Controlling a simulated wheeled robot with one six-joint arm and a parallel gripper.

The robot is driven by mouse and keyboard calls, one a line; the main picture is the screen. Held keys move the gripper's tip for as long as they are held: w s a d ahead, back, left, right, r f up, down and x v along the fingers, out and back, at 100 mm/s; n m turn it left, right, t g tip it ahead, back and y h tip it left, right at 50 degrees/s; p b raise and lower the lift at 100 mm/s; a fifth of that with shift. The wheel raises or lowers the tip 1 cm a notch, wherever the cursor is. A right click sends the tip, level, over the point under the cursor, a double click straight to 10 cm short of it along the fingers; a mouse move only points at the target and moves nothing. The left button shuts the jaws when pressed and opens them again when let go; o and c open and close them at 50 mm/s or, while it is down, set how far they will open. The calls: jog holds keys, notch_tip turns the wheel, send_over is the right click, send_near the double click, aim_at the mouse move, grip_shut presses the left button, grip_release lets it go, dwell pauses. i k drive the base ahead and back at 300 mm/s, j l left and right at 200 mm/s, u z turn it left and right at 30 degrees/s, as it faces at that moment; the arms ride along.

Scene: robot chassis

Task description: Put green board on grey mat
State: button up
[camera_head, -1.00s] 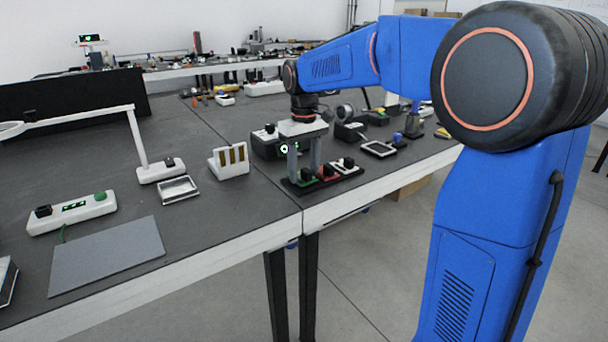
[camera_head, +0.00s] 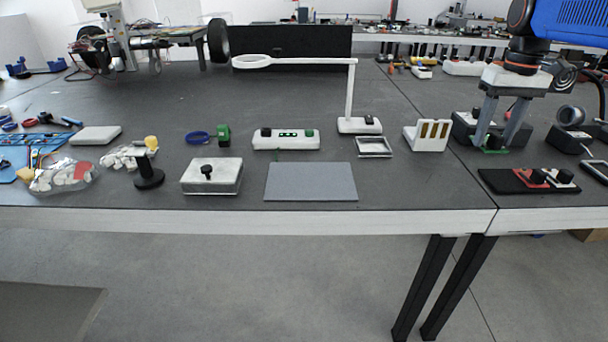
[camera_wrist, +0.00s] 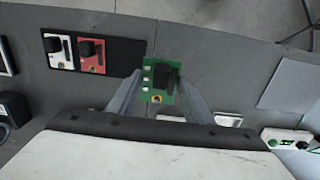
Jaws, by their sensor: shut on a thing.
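The green board (camera_head: 495,151) is in my gripper (camera_head: 497,142), held between the fingertips above the table, behind the black holder. In the wrist view the green board (camera_wrist: 148,77) shows a black block and white connectors, with my gripper's fingers (camera_wrist: 158,86) closed on its two sides. The grey mat (camera_head: 310,182) lies flat and bare near the table's front edge, left of my gripper in the head view. Part of it shows at the right of the wrist view (camera_wrist: 288,84).
The black holder (camera_head: 492,180) bears a red board (camera_head: 530,178) and a white board (camera_head: 562,181); its left part is bare. Between gripper and mat stand a white slotted stand (camera_head: 427,136), a small metal tray (camera_head: 374,147) and a magnifier lamp (camera_head: 351,95). A white box (camera_head: 211,178) sits left of the mat.

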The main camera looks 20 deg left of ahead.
aim_at(310, 180)
jog(key=k+j, duration=0.1)
jog(key=j, duration=0.4)
jog(key=k+j, duration=0.1)
jog(key=j, duration=0.4)
jog(key=k+j, duration=0.1)
jog(key=j, duration=0.45)
jog(key=k+j, duration=0.1)
jog(key=j, duration=0.4)
